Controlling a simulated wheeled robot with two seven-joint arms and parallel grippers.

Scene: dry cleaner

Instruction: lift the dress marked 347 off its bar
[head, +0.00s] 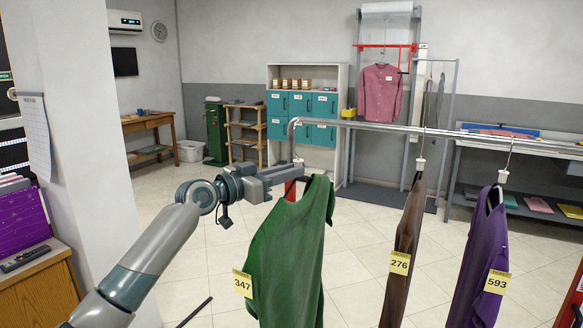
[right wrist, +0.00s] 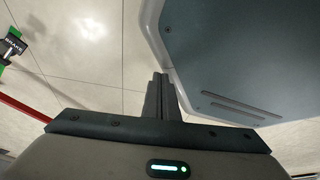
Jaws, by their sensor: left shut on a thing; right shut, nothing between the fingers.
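The green dress (head: 290,250) with the yellow tag 347 (head: 243,284) hangs at the near left end of the metal bar (head: 390,128). My left gripper (head: 297,170) is shut on the hanger's pale neck block (head: 298,161), just above the dress's collar. The hook above it is close to the bar's curved end; I cannot tell whether it still rests on the bar. My right gripper (right wrist: 161,85) shows only in the right wrist view, shut and empty.
A brown garment tagged 276 (head: 402,250) and a purple one tagged 593 (head: 482,260) hang farther right on the bar. A pink shirt (head: 380,92) hangs on a rack behind. Open tiled floor (head: 215,265) lies left of the green dress. A white pillar (head: 90,130) stands at left.

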